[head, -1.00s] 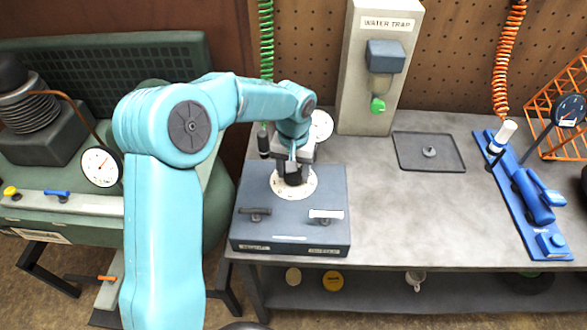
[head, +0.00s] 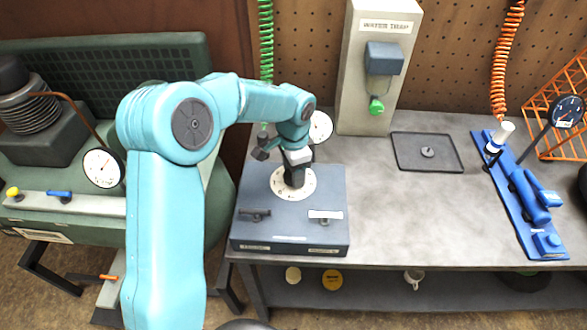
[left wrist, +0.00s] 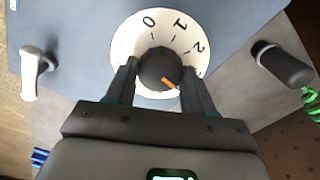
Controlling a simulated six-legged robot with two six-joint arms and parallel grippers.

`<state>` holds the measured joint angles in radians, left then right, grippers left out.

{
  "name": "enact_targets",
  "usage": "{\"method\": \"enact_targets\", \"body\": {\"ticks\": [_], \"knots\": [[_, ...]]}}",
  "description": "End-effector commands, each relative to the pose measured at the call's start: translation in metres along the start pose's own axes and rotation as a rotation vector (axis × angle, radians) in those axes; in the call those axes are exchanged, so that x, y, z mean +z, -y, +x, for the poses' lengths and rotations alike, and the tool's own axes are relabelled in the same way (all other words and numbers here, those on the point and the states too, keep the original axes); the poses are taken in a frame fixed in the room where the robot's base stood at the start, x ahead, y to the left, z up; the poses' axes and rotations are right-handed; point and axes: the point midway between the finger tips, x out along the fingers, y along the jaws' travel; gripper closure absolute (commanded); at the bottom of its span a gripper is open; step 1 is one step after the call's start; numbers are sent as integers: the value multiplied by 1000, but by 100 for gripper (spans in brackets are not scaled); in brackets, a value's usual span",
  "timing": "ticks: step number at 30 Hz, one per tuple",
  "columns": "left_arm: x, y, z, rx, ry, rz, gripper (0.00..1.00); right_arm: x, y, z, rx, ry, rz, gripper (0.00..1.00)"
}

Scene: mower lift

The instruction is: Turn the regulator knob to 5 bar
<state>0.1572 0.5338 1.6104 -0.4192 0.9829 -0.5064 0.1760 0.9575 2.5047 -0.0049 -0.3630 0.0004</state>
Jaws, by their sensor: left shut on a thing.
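The regulator knob (left wrist: 160,68) is dark and round with an orange pointer mark. It sits in the middle of a white dial (left wrist: 131,40), where the numbers 0, 1 and 2 show. In the wrist view the orange mark points to the lower right, on the side of the 2; the rest of the scale is hidden by my gripper. My left gripper (left wrist: 160,82) is shut on the knob, one finger on each side. In the head view the gripper (head: 294,178) stands over the dial (head: 276,183) on the blue-grey regulator box (head: 290,228). My right gripper is not in view.
Two small levers (head: 255,214) (head: 325,215) sit on the box front. A white round gauge (head: 320,127) stands behind it. The bench between is clear.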

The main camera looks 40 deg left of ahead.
Motion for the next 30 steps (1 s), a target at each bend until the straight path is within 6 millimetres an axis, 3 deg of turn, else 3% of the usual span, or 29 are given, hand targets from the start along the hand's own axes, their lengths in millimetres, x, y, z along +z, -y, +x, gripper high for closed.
{"method": "enact_targets", "body": {"ticks": [18,30], "knots": [[0,-1,0,2,1,574,77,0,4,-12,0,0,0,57],[1,-2,1,2,1,824,77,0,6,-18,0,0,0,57]]}}
